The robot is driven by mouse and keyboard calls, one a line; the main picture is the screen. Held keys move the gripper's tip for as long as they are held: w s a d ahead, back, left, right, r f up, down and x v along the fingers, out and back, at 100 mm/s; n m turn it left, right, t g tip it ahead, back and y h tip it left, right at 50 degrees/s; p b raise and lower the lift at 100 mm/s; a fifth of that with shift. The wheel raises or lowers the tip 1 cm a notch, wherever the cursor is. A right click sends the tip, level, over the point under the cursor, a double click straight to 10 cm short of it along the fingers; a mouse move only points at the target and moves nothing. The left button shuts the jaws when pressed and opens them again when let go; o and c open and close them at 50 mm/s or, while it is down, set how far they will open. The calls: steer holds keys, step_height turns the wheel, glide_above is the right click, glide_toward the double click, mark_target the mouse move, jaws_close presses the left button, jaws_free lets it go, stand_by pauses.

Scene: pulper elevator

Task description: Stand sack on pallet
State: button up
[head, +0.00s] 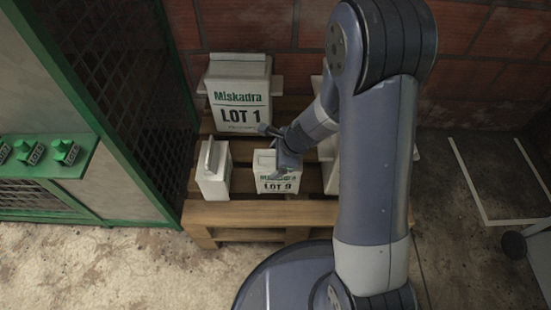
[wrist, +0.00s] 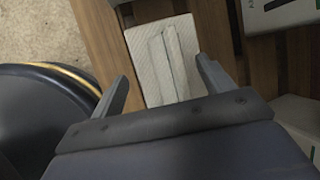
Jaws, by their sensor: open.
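A small white sack marked "Miskadra LOT" (head: 277,183), its number hard to read, stands upright near the front of the wooden pallet (head: 240,213). My gripper (head: 276,145) is open just above this sack, partly covering its top. In the wrist view, a pale sack with a folded top seam (wrist: 162,55), which looks like the same one, lies between and beyond my open fingers (wrist: 162,82). I cannot tell whether they touch it. A second small sack (head: 214,170) stands to the left, turned sideways. A large "LOT 1" sack (head: 239,95) stands behind.
Another pale sack (head: 329,165) on the pallet is mostly hidden by my arm. A green-framed mesh cabinet (head: 130,85) stands close to the pallet's left, with small tagged green items on a ledge (head: 42,156). A brick wall (head: 246,25) closes the back. Floor to the right is marked with white lines.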

steer(key=p+v, duration=0.5)
steer(key=v, duration=0.7)
steer(key=shift+p, duration=0.4)
